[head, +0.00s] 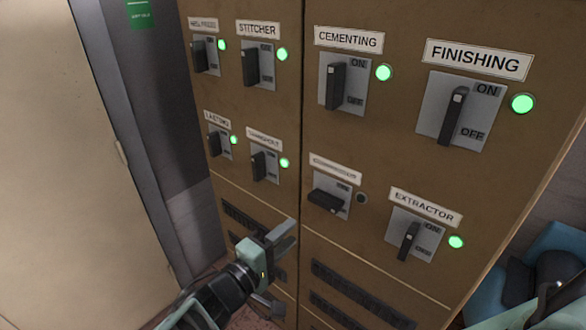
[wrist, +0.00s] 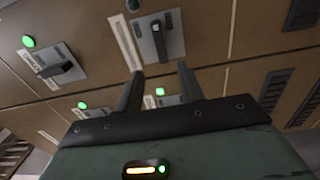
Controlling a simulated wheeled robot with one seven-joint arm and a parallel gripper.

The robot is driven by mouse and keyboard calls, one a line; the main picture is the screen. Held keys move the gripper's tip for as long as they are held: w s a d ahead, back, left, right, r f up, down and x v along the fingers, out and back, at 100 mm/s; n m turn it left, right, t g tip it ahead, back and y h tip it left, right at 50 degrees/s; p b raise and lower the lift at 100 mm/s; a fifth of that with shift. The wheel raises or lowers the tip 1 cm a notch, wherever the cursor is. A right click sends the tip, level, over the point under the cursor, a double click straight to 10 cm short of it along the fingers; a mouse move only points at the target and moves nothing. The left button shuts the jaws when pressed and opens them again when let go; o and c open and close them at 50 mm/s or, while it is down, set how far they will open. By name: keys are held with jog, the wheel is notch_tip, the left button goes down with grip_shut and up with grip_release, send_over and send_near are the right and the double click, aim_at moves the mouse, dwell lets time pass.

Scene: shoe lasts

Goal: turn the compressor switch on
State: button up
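The compressor switch (head: 325,202) is on the cabinet's right door in the head view. Its black handle lies sideways, unlike the upright handles of the other switches, and its lamp (head: 361,198) is dark. Its small label (head: 335,168) is hard to read. In the wrist view this switch (wrist: 157,40) shows beyond the fingertips, with its handle between their lines. My gripper (head: 284,268) is open and empty, below and left of the switch in the head view and apart from it. Its two fingers also show in the wrist view (wrist: 160,72).
Other switches, including cementing (head: 335,84), finishing (head: 455,115) and extractor (head: 409,241), have green lamps lit. The extractor is close on the right. Vent slots (head: 350,290) lie below. A pale panel (head: 80,180) stands left, and a blue bin (head: 550,250) is at lower right.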

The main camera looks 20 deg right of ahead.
aim_at(321, 205)
jog(key=p+x, duration=0.5)
jog(key=x, duration=0.7)
jog(key=shift+w+d+r, duration=0.1)
jog(key=shift+d+r, duration=0.05)
jog(key=shift+d, duration=0.15)
jog(key=shift+w+d+p, duration=0.3)
jog(key=shift+d, duration=0.1)
jog(key=shift+f, duration=0.2)
grip_shut()
